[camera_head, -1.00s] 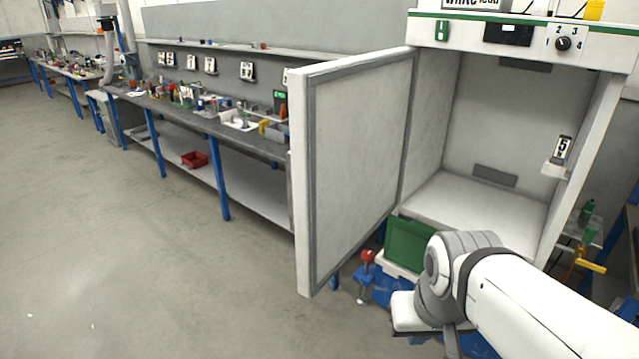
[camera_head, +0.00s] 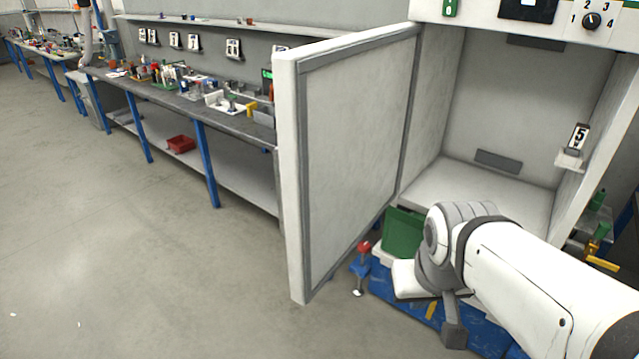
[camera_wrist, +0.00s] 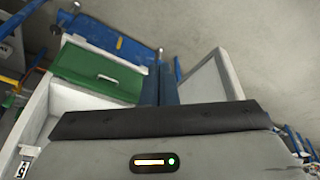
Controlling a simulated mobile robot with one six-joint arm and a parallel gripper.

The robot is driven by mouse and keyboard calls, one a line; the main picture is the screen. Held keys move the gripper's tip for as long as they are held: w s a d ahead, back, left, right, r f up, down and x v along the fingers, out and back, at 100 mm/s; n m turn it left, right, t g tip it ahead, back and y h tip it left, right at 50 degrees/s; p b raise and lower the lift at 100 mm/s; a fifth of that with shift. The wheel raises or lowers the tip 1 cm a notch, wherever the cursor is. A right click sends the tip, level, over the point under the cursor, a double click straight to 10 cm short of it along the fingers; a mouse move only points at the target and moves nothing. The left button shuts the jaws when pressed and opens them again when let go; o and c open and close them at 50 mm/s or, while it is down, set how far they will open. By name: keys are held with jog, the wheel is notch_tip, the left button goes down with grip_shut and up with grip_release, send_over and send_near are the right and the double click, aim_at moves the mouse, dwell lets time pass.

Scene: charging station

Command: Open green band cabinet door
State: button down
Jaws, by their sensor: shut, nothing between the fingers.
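The white cabinet (camera_head: 443,105) stands at the right in the head view, with its front wide open. Its green band is out of the frame now. The cabinet door (camera_head: 355,150), a white panel with a grey inner edge, stands swung out to the left, hinged at the cabinet's left side. In the wrist view a pale framed panel (camera_wrist: 212,75), which looks like the door, is right of my gripper (camera_wrist: 160,68). My gripper's dark fingers are together and empty, apart from that panel. In the head view my arm hides the fingers.
A red knob (camera_head: 364,247) stands near the door's lower edge. A long workbench (camera_head: 185,98) with blue legs runs behind the door. The floor at left is clear.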

jog(key=w+d+f+n+t+b, duration=0.1)
jog(key=w+d+n+t, duration=0.25)
jog(key=w+n, duration=0.45)
jog(key=w+d+n+t, duration=0.2)
jog(key=w+n+t, duration=0.25)
jog(key=w, duration=0.65)
jog(key=n+g+y+b, duration=0.1)
jog(key=n+y, duration=1.4)
jog(key=n, duration=0.1)
send_near(311, 208)
jog(key=p+x, duration=0.1)
jog(key=x, duration=0.1)
jog(key=p+x, duration=0.2)
jog(key=x, duration=0.1)
jog(key=shift+w+a+r, duration=0.15)
jog(key=shift+a+r, duration=0.05)
jog(key=shift+a, duration=0.05)
jog(key=shift+w+a+f+p, duration=0.1)
jog(key=shift+w+a+p, duration=0.3)
jog(key=shift+a, duration=0.15)
